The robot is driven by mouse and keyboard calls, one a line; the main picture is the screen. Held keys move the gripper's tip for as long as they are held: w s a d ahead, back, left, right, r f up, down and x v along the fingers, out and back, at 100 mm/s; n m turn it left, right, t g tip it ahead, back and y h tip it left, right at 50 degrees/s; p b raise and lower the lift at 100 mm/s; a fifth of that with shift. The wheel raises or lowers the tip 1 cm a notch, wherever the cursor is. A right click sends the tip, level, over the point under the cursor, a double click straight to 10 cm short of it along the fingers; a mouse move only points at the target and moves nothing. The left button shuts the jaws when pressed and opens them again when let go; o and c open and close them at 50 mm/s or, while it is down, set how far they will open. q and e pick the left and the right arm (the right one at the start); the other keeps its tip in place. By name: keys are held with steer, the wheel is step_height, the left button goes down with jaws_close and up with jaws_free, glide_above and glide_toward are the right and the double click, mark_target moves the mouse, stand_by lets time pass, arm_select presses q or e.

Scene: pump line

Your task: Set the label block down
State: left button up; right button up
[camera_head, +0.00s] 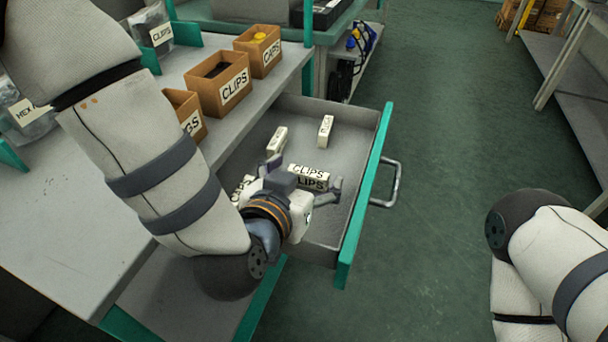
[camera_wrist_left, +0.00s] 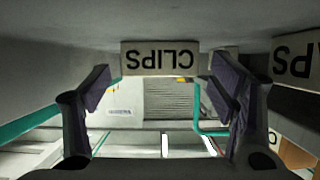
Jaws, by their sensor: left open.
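The label block (camera_head: 310,178), white with black CLIPS lettering, lies in the open drawer (camera_head: 262,129). My left gripper (camera_head: 301,179) is low inside the drawer, its fingers spread apart around the near side of this block. In the left wrist view the CLIPS block (camera_wrist_left: 160,58) shows upside down, just beyond and between the two open fingertips (camera_wrist_left: 160,80), with a gap at each side. My own wrist and gripper hide part of the drawer floor. My right arm shows at lower right, but its gripper is out of view.
Other white label blocks stand in the drawer: one at the back (camera_head: 325,131), one left of it (camera_head: 277,141), one partly hidden by my gripper (camera_head: 241,187). The teal drawer front (camera_head: 366,200) has a metal handle (camera_head: 394,184). Cardboard boxes, including the CLIPS box (camera_head: 218,84), line the bench.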

arm_select(q)
steer(key=shift+r, duration=0.2)
steer(key=v, duration=0.2)
steer(key=p+v, duration=0.1)
steer(key=v, duration=0.4)
steer(key=shift+r+p, duration=0.35)
steer(key=shift+p, duration=0.05)
steer(key=p+v, duration=0.3)
steer(key=v, duration=0.1)
steer(key=shift+r+p, duration=0.2)
steer(key=shift+p, duration=0.1)
steer(key=shift+s+a+f+p, duration=0.1)
steer(key=shift+s+a+p, duration=0.05)
steer(key=shift+s+p, duration=0.2)
steer(key=shift+s+f, duration=0.1)
steer(key=shift+f, duration=0.1)
arm_select(e)
steer(key=w+r+t, duration=0.2)
steer(key=w+r, duration=0.3)
steer(key=r, duration=0.1)
steer(key=shift+w+r, duration=0.25)
